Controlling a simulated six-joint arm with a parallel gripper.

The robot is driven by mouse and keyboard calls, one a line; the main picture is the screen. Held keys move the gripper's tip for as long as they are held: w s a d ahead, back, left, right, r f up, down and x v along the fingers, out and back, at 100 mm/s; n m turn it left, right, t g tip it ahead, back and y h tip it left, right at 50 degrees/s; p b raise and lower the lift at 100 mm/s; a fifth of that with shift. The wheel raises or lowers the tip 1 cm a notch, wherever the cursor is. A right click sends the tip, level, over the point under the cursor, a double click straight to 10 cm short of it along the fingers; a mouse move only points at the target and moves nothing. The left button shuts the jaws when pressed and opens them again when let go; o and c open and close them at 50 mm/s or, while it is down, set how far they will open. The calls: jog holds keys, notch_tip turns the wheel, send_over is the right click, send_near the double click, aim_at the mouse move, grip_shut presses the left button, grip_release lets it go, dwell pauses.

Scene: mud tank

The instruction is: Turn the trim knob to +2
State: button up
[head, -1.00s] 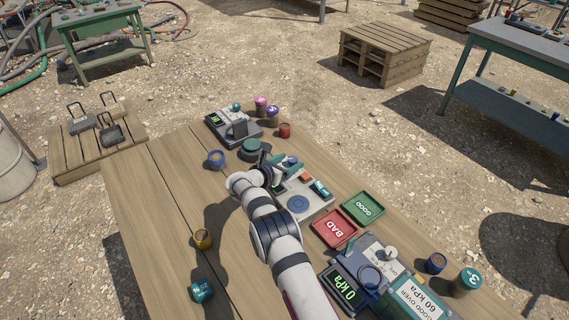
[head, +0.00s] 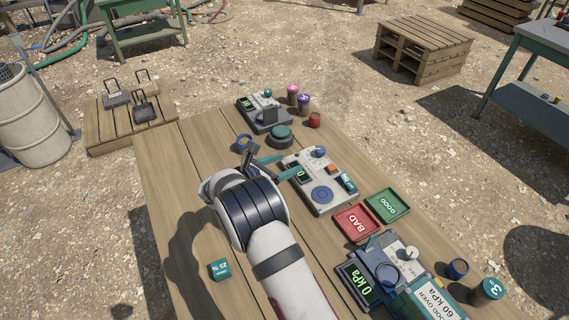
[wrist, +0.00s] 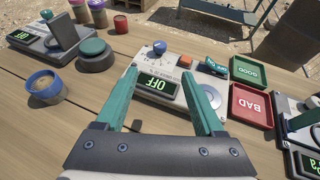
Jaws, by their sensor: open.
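A blue knob (head: 319,152) stands on the far end of a pale grey device (head: 325,203) in mid-table. I take it as the trim knob, but I cannot read a label or its setting. It also shows in the wrist view (wrist: 160,47), upright beyond the fingers. The device's display (wrist: 155,84) reads OFF. My gripper (head: 282,166) is open and empty, its teal fingers reaching toward the device from the left. In the wrist view the open fingers (wrist: 159,76) frame the display, with the knob ahead, apart from them.
Red BAD (head: 356,223) and green GOOD (head: 388,205) trays lie to the right. A green-topped round button (head: 281,135) and a blue cup (head: 243,143) stand to the left.

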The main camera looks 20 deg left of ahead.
jog(key=d+n+y, duration=0.1)
jog(key=d, duration=0.1)
send_near(319, 151)
jog(key=shift+t+y, duration=0.3)
jog(key=x, duration=0.8)
jog(key=shift+w+d+f, duration=0.15)
jog(key=shift+d+f, duration=0.1)
jog(key=shift+d, duration=0.05)
jog(key=shift+c, duration=0.2)
grip_shut()
